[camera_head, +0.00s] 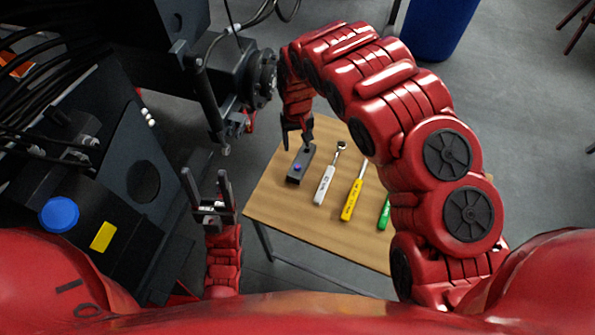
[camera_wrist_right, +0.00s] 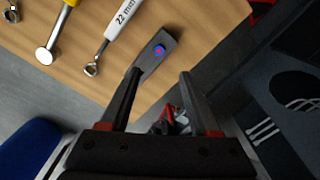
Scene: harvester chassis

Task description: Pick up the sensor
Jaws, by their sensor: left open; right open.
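The sensor looks to be the dark grey block (camera_head: 303,161) with a small purple knob, lying at the left edge of the wooden table. In the right wrist view the same block (camera_wrist_right: 168,38) shows a blue and red knob. My right gripper (camera_head: 297,143) is open and empty over the block's far end. In the wrist view its fingertips (camera_wrist_right: 160,74) stand just short of the knob, and the left finger overlaps the block's near end. Whether it touches is unclear. My left gripper (camera_head: 204,174) is open and empty, left of the table.
On the wooden table (camera_head: 285,222), right of the sensor, lie a white-handled wrench (camera_head: 325,184), a yellow-handled tool (camera_head: 352,200) and a green-handled tool (camera_head: 384,213). Dark machinery (camera_head: 130,130) fills the left side. A blue bin (camera_head: 440,22) stands behind.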

